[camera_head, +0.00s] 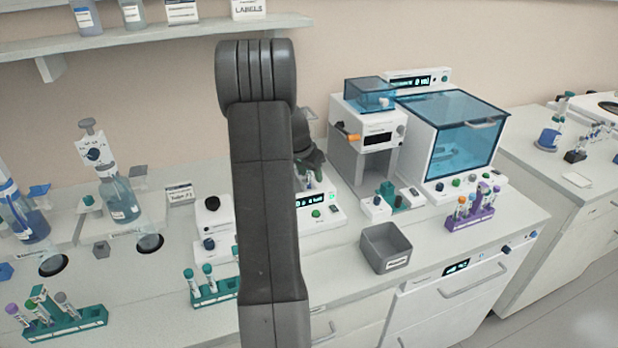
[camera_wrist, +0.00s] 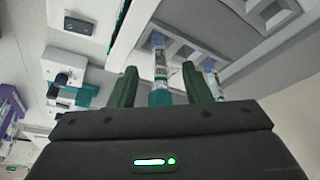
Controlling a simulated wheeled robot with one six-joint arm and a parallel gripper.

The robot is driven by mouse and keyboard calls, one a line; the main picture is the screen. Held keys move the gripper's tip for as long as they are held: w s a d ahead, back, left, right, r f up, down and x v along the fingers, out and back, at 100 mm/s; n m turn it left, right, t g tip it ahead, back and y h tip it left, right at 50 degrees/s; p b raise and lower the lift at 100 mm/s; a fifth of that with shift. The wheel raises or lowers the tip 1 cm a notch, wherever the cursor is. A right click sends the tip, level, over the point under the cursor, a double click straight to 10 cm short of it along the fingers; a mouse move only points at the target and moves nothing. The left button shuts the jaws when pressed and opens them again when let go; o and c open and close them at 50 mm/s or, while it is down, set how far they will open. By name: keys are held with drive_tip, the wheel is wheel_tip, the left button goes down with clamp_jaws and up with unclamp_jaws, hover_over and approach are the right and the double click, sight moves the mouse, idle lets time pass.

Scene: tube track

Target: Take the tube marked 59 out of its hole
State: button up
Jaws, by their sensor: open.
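In the wrist view, a tube with a teal cap (camera_wrist: 160,97) and a white printed label stands between the two green fingers of my gripper (camera_wrist: 161,72). The fingers are apart, with a gap visible on each side of the tube. A second labelled tube (camera_wrist: 211,80) is just beyond the right finger. Both tubes reach into a grey block with recesses (camera_wrist: 192,50). The label numbers are too small to read, so I cannot tell which tube is 59. In the head view, my gripper (camera_head: 314,160) is over a white device (camera_head: 326,214), partly hidden by my arm.
Teal racks with tubes (camera_head: 66,327) (camera_head: 214,297) stand at the front left. A grey bin (camera_head: 388,247) and a purple rack (camera_head: 470,220) are to the right. A blue-lidded machine (camera_head: 452,135) stands behind them.

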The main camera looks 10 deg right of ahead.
drive_tip(key=c, duration=0.9)
wheel_tip(320, 180, up, 10)
drive_tip(key=shift+b, duration=0.9)
wheel_tip(320, 180, up, 6)
drive_tip(key=p, duration=0.4)
